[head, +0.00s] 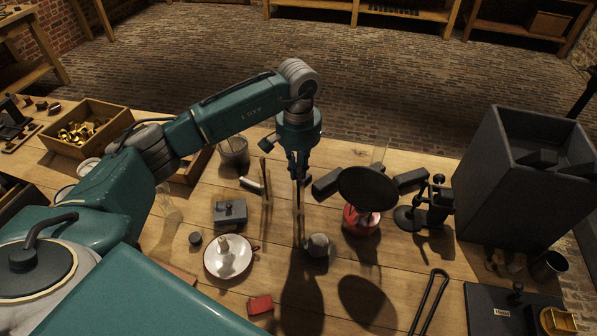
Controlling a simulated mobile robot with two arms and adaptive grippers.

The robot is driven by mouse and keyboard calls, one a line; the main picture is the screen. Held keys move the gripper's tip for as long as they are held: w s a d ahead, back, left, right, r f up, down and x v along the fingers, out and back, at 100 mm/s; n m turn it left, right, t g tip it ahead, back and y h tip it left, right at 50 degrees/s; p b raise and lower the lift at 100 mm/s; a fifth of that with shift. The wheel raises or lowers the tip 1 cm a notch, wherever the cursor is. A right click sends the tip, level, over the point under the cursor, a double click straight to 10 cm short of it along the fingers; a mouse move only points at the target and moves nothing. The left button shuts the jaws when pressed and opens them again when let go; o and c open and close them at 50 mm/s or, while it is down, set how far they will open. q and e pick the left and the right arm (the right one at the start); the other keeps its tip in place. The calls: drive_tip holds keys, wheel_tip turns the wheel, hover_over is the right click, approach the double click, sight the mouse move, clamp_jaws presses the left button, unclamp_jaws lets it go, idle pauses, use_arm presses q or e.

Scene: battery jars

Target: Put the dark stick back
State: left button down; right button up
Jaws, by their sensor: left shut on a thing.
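My left gripper (298,174) points straight down over the middle of the table. It is shut on a thin dark stick (299,198), which hangs upright below the fingertips. The stick's lower end is over or in a clear glass-like shape, and I cannot tell which. A brown upright stick (264,178) stands just left of the gripper, by a short pale-ended cylinder (251,185). A dark grey see-through jar (233,152) stands behind and left. My right gripper is not in view.
A white saucer (212,270) and a grey block with a knob (230,212) are left of the gripper. A tall grey box (490,185) is far right. A red block (260,305) lies in front.

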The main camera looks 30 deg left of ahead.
use_arm(q)
drive_tip(key=c, duration=1.8)
unclamp_jaws()
drive_tip(key=shift+f, duration=0.1)
drive_tip(key=shift+r, duration=0.4)
wheel_tip(320, 180, up, 11)
drive_tip(key=b, duration=0.3)
drive_tip(key=shift+f, duration=0.2)
drive_tip(key=shift+r, duration=0.5)
drive_tip(key=shift+f, duration=0.1)
